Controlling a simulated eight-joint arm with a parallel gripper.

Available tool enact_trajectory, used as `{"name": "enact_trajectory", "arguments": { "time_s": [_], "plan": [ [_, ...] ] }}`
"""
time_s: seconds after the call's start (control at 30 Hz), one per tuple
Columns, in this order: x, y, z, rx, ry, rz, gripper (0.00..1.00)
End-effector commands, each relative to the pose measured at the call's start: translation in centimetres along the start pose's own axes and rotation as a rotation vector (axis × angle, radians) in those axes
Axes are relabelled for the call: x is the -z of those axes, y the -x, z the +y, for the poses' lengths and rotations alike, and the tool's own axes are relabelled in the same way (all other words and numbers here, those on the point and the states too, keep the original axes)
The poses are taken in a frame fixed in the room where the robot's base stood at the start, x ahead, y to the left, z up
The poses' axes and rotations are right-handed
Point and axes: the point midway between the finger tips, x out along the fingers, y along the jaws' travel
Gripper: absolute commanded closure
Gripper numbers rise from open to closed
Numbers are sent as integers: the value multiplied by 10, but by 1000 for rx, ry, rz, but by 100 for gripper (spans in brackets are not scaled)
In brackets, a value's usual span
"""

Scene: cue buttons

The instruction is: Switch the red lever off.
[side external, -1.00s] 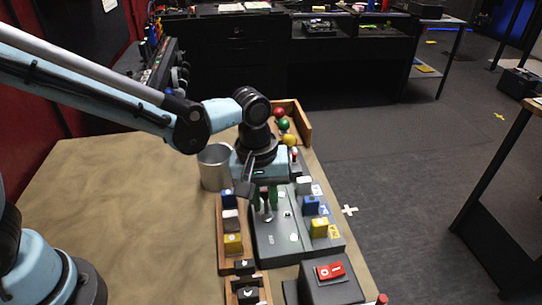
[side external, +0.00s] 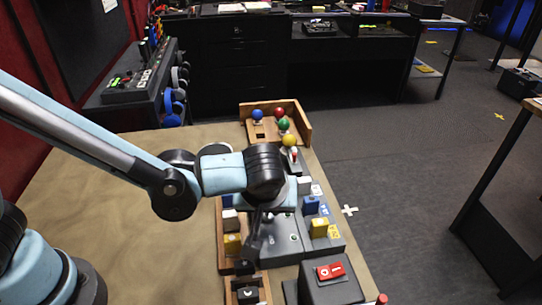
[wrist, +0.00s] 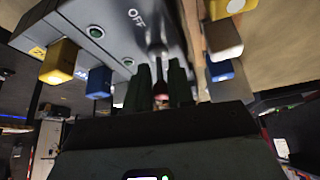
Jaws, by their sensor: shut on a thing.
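The red lever (wrist: 160,74) stands on a grey switch box (wrist: 112,22), beside its OFF label. In the wrist view its metal stem runs up to a red part between the dark green fingers of my gripper (wrist: 160,90). The fingers are shut on the lever, one on each side. In the side view the switch box (side external: 290,254) is partly covered by my wrist, and the lever is hidden behind it. Round lights sit on the box; in the wrist view one (wrist: 97,32) looks greenish.
White, blue and yellow blocks stand on the box's right side, including a yellow one (side external: 319,228). A wooden tray with blocks (side external: 230,264) lies along the left. A red rocker switch (side external: 330,271) is in front. A wooden rack with coloured balls (side external: 303,122) is behind.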

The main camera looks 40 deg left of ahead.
Motion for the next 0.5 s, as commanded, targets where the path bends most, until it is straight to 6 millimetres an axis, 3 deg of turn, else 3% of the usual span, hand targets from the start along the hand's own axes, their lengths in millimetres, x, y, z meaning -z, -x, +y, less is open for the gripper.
{"name": "enact_trajectory", "arguments": {
  "time_s": [0.03, 0.07, 0.17, 0.5],
  "plan": [
    [0, 0, 0, 1, 0, -2, 100],
    [0, 0, 0, 1, 0, -2, 74],
    [0, 0, 0, 1, 0, -3, 59],
    [0, 2, 0, 0, -1, -2, 57]
  ]
}}
